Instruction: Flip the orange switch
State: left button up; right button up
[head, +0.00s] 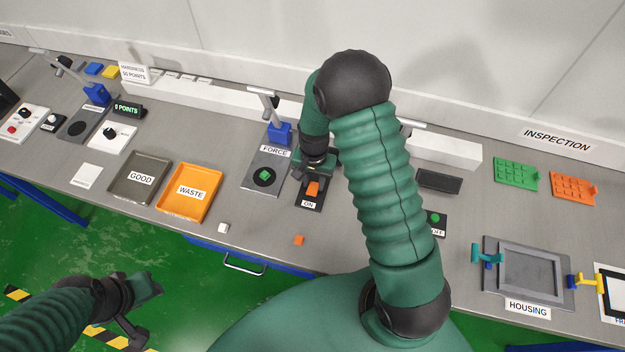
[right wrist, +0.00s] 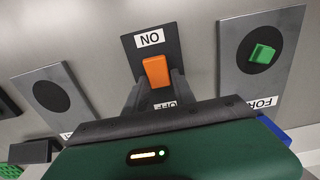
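The orange switch (head: 313,188) sits on a dark plate with an ON label at its near end. In the right wrist view, the orange switch (right wrist: 155,70) stands between the ON label (right wrist: 150,39) and the OFF label (right wrist: 165,105), which is partly hidden. My right gripper (head: 315,178) is just above the plate at the far side of the switch. In the right wrist view its fingers (right wrist: 156,92) are apart, with the OFF label showing between them, and hold nothing. My left gripper (head: 155,288) is low at the left, away from the table; its fingers are unclear.
The FORCE plate (head: 257,184) with a green block (head: 264,176) is left of the switch. The WASTE tray (head: 190,214) and GOOD tray (head: 120,188) lie further left. A small orange cube (head: 299,240) and white cube (head: 223,228) lie near the front edge.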

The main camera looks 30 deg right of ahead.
jog(key=shift+w+d+f, duration=0.1)
jog(key=shift+w+d, duration=0.1)
jog(key=shift+d, duration=0.3)
grip_shut()
jog(key=shift+a, duration=0.3)
jog(key=shift+a+h, duration=0.2)
jog(key=shift+h, duration=0.1)
jog(key=shift+s+a+t+h, duration=0.1)
jog(key=shift+s+t+h, duration=0.3)
jog(key=shift+t+h, duration=0.5)
jog(key=shift+a+r+t+h, duration=0.2)
jog(key=shift+t+h, duration=0.3)
pick_arm(q)
jog(key=shift+w+d+r, duration=0.1)
jog(key=shift+d+r, duration=0.2)
jog(key=shift+d, duration=0.2)
pick_arm(e)
jog(key=shift+d, duration=0.1)
jog(key=o, duration=0.7)
grip_release()
jog(key=shift+c, duration=0.2)
